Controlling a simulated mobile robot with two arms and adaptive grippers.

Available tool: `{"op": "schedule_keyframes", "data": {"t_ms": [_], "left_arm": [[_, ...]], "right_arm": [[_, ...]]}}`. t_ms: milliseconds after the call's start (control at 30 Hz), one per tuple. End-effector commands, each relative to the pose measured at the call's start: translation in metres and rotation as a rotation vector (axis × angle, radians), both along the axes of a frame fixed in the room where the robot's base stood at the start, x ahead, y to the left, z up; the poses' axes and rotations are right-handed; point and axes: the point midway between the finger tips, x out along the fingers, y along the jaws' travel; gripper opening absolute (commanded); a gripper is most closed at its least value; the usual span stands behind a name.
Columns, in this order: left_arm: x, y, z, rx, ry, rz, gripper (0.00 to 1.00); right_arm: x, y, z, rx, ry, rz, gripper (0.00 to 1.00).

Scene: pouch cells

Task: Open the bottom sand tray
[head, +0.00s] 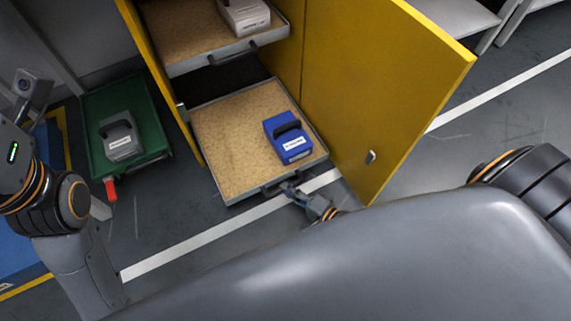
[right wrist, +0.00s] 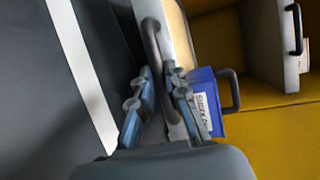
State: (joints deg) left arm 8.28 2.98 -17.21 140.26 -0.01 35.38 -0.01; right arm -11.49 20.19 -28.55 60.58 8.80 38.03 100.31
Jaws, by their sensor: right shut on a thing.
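The bottom sand tray (head: 222,150) stands pulled out of the yellow cabinet, its sand surface in open view. A blue cell case (head: 288,138) with a dark handle and white label sits on its right part; it also shows in the right wrist view (right wrist: 206,88). My right gripper (head: 290,188) is at the tray's front edge. In the right wrist view its fingers (right wrist: 160,88) are shut on the tray's bar handle (right wrist: 152,42). Part of my left arm shows at the left edge; its gripper (head: 30,88) is too unclear to read.
The yellow cabinet door (head: 385,75) stands open at the right. An upper sand tray (head: 195,32) holds a pale case (head: 244,15). A green tray (head: 92,110) with a grey case (head: 121,137) lies at the left. The floor in front carries a white line.

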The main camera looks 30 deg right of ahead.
Motion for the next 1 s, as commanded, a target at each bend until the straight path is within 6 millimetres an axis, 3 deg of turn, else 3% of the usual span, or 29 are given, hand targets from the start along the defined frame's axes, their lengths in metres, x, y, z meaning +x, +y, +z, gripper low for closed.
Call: {"op": "schedule_keyframes", "data": {"t_ms": [633,667,700,1000], "left_arm": [[0.0010,0.0001,-0.0011,-0.001,0.009,-0.001,0.00],[0.0011,0.0001,-0.0012,-0.001,0.009,-0.001,0.00],[0.0013,0.0002,-0.0014,-0.001,0.010,-0.001,0.00],[0.0032,-0.0002,-0.0032,0.005,0.015,0.003,0.00]], "right_arm": [[-0.0084,-0.0020,-0.0002,-0.001,0.001,-0.002,0.00],[-0.0084,-0.0020,-0.0003,-0.001,0.001,-0.002,0.20],[-0.0085,-0.0019,-0.0003,-0.001,0.001,-0.002,0.24],[-0.0085,-0.0009,0.0005,0.000,0.000,-0.001,0.24]]}}
